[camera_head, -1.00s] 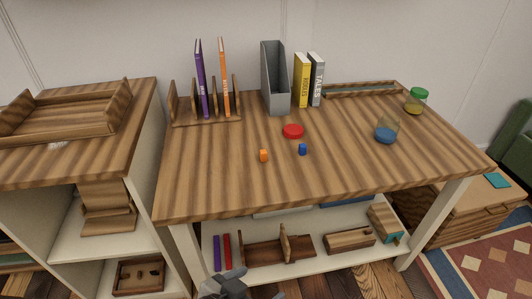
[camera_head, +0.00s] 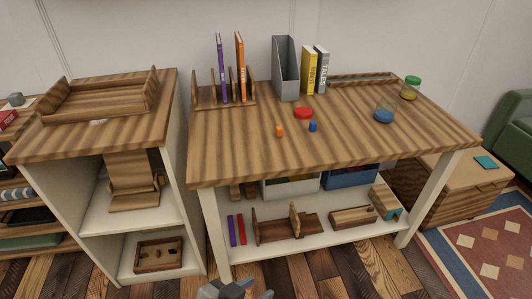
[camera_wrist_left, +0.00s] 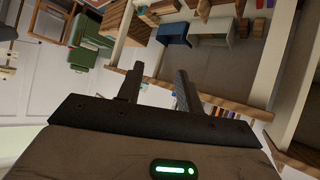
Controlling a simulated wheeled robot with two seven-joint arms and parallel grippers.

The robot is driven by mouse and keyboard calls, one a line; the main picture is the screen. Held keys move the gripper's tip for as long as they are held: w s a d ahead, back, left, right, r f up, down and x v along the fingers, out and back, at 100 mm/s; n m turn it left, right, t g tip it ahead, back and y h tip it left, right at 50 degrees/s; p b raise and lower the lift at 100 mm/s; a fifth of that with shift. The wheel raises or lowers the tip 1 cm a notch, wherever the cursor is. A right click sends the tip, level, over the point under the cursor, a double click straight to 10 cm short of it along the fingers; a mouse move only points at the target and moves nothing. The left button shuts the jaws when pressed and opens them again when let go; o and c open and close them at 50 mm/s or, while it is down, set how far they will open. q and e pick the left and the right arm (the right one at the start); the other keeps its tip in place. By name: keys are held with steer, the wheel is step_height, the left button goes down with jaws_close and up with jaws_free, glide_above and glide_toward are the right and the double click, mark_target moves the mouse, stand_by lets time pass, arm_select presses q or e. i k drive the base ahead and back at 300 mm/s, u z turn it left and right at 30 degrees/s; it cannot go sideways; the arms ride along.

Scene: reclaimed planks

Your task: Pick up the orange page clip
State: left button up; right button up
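The orange page clip (camera_head: 279,131) is a small orange piece lying on the striped wooden tabletop (camera_head: 350,140), near the middle in the head view. A small blue piece (camera_head: 313,127) lies just to its right. My left gripper (camera_head: 255,289) shows at the bottom edge of the head view, low in front of the table and well apart from the clip. In the left wrist view its two dark fingers (camera_wrist_left: 160,70) are spread with nothing between them. The clip cannot be made out in the left wrist view. My right gripper is not in view.
A red round piece (camera_head: 303,113) lies behind the clip. A jar with a blue bottom (camera_head: 384,115) and a green-lidded jar (camera_head: 411,88) stand right. A book rack (camera_head: 224,104) and grey file holder (camera_head: 286,70) stand behind. A shelf unit (camera_head: 187,220) is left; the tabletop's front is clear.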

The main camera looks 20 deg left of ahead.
mark_target(279, 131)
steer(key=z, duration=0.3)
steer(key=k, duration=0.45)
steer(key=u, duration=1.5)
steer(key=i, duration=0.85)
steer(key=z, duration=0.1)
